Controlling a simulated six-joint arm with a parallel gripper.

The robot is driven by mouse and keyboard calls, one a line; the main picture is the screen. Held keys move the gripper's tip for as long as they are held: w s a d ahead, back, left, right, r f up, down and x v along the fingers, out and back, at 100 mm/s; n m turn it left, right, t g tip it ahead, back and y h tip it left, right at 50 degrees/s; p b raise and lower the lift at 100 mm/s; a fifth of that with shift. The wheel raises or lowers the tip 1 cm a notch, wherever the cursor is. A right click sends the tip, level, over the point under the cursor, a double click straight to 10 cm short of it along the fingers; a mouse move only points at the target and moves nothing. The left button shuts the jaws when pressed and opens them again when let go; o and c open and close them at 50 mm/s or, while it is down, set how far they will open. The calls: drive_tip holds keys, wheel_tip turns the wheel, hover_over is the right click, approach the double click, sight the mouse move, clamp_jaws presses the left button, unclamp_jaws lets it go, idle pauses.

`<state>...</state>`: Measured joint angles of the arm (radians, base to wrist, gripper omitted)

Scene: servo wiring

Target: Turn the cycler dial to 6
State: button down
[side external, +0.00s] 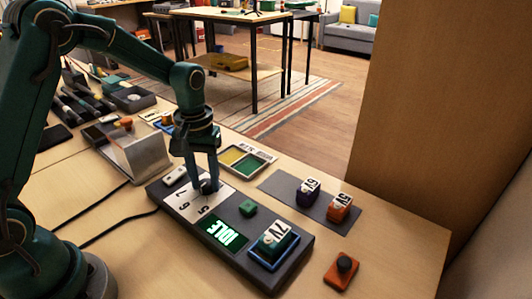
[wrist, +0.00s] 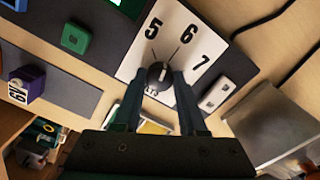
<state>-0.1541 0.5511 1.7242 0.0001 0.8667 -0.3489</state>
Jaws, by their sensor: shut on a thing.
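The cycler (side external: 190,219) is a long dark box on the table, with a white dial plate marked 5, 6 and 7, also in the wrist view (wrist: 135,62). The round black dial (wrist: 158,76) sits on this plate; in the side view the dial (side external: 209,187) is partly hidden by my fingers. My gripper (wrist: 158,80) points down at the plate and is shut on the dial, one finger on each side; it also shows in the side view (side external: 204,180). A pale mark on the dial points roughly between 5 and 6; its exact setting is hard to read.
The cycler also has a green IDLE display (side external: 222,233), a green button (side external: 248,208) and a teal 7V block (side external: 273,237) in a blue-rimmed bay. Purple (side external: 307,194) and orange (side external: 340,207) blocks stand on a grey mat. A metal stand (side external: 138,150) is close by.

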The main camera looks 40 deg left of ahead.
sight(205, 183)
drive_tip(key=shift+m, duration=1.2)
drive_tip(key=shift+c, duration=2.3)
unclamp_jaws()
drive_tip(key=shift+r, duration=0.1)
drive_tip(key=shift+r, duration=2.45)
